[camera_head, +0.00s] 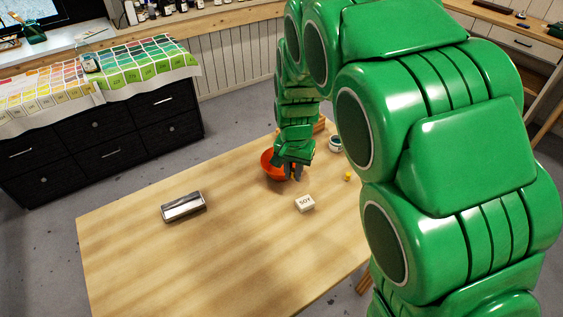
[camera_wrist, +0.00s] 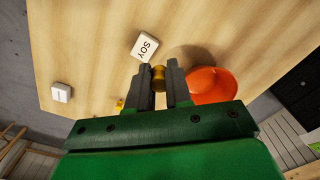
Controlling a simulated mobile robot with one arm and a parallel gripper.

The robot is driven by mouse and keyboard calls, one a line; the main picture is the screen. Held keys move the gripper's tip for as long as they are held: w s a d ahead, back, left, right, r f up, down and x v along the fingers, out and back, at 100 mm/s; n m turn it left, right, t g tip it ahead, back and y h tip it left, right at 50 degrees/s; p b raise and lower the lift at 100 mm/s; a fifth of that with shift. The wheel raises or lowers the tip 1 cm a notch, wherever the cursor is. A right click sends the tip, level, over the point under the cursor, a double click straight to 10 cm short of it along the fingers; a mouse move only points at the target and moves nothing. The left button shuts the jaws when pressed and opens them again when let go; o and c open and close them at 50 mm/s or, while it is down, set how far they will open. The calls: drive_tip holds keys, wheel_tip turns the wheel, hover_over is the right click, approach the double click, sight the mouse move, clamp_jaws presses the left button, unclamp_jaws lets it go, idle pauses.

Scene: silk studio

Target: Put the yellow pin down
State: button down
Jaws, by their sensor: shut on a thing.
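The yellow pin (camera_wrist: 158,78) is a small golden-yellow cylinder between my fingertips in the wrist view. My gripper (camera_wrist: 161,82) is shut on it, just above the wooden table. In the head view my gripper (camera_head: 294,172) is in front of the orange bowl (camera_head: 270,165), and the held pin cannot be made out there. In the wrist view the bowl (camera_wrist: 212,86) is right of my fingers. A second small yellow piece (camera_head: 348,177) stands on the table to the right; it also shows beside my left finger in the wrist view (camera_wrist: 119,105).
A white block marked SOY (camera_head: 305,203) lies close in front of my gripper. Another white block (camera_wrist: 61,93) is near the table edge in the wrist view. A jar (camera_head: 335,144) stands behind. The table's (camera_head: 210,265) front is bare.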

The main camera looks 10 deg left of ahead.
drive_tip(key=w+a+f, duration=0.1)
drive_tip(key=w, duration=0.1)
drive_tip(key=w+a+f, duration=0.1)
drive_tip(key=w, duration=0.2)
drive_tip(key=w+a+f, duration=0.1)
drive_tip(key=w, duration=0.2)
drive_tip(key=shift+a+f, duration=0.2)
drive_tip(key=shift+f, duration=0.2)
drive_tip(key=w+f, duration=0.1)
drive_tip(key=w+a+f, duration=0.1)
drive_tip(key=w+f, duration=0.1)
drive_tip(key=w+a+f, duration=0.1)
drive_tip(key=f, duration=0.1)
drive_tip(key=shift+w+f, duration=0.15)
drive_tip(key=shift+f, duration=0.05)
drive_tip(key=shift+w+f, duration=0.2)
drive_tip(key=shift+f, duration=1.65)
drive_tip(key=shift+f, duration=0.1)
drive_tip(key=c, duration=1.3)
unclamp_jaws()
